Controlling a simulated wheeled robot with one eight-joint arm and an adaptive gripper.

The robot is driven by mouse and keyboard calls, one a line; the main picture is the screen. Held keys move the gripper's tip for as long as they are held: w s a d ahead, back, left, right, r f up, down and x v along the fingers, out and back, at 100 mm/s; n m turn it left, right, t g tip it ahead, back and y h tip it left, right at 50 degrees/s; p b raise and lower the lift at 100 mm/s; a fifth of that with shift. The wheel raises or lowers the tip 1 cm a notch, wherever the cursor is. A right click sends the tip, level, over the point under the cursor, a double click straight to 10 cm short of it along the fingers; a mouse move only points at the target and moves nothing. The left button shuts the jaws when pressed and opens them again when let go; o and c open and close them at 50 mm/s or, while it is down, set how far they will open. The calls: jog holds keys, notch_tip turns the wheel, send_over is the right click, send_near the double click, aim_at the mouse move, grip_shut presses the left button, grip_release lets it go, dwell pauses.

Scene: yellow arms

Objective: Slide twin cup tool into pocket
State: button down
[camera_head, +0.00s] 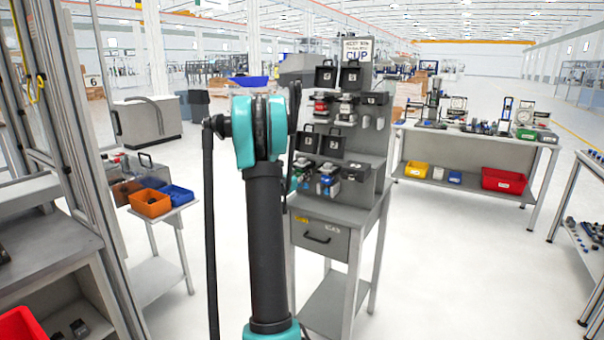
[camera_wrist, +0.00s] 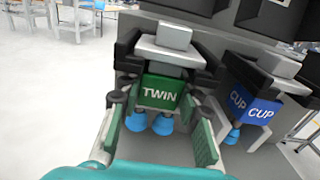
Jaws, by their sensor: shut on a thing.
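The twin cup tool (camera_wrist: 160,92) shows in the wrist view with a green TWIN label, a light grey block on top and two blue suction cups below. My gripper (camera_wrist: 160,140) has its two green-padded fingers on either side of the tool and is shut on it. The tool's upper part sits between the black side arms of a pocket (camera_wrist: 125,50) on the grey rack. I cannot tell whether it is fully seated. In the head view my arm hides my gripper and most of the tool.
A tool with a blue CUP CUP label (camera_wrist: 252,105) hangs in the adjacent pocket on the right. The grey rack stand (camera_head: 372,215) holds more tools under black boxes. A low table with orange and blue bins (camera_head: 150,203) stands left. Open floor lies right of the stand.

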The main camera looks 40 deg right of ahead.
jog(key=shift+f, duration=0.1)
jog(key=c, duration=1)
grip_release()
jog(key=shift+a, duration=0.1)
jog(key=v, duration=1.1)
jog(key=shift+s+a, duration=0.2)
jog(key=shift+a, duration=0.15)
